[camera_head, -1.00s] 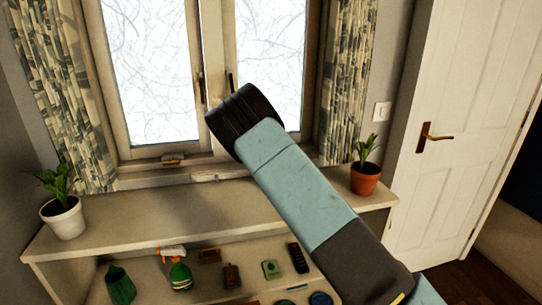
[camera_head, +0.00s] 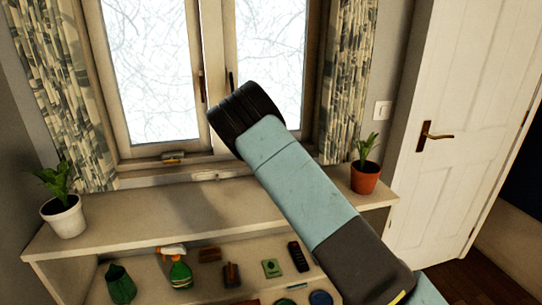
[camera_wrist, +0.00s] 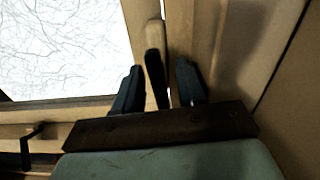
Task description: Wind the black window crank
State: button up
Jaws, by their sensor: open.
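A black L-shaped crank (camera_wrist: 30,143) shows at the lower left of the wrist view, beside the window frame. My gripper (camera_wrist: 160,66) is open, with its two dark fingers pointing up at the window frame. An upright dark handle (camera_wrist: 155,72) stands between the fingers in that view; I cannot tell whether either finger touches it. The crank lies to the left of the fingers, apart from them. In the head view my arm's black end covers the lower middle of the window, and my fingers are hidden behind it.
A shelf (camera_head: 110,228) below holds a white-potted plant (camera_head: 64,215), an orange-potted plant (camera_head: 366,176) and a spray bottle (camera_head: 180,272). A door (camera_head: 455,110) stands at right.

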jog(key=v, duration=1.3)
jog(key=shift+s, duration=0.35)
jog(key=shift+d+r, duration=0.1)
jog(key=shift+d, duration=0.05)
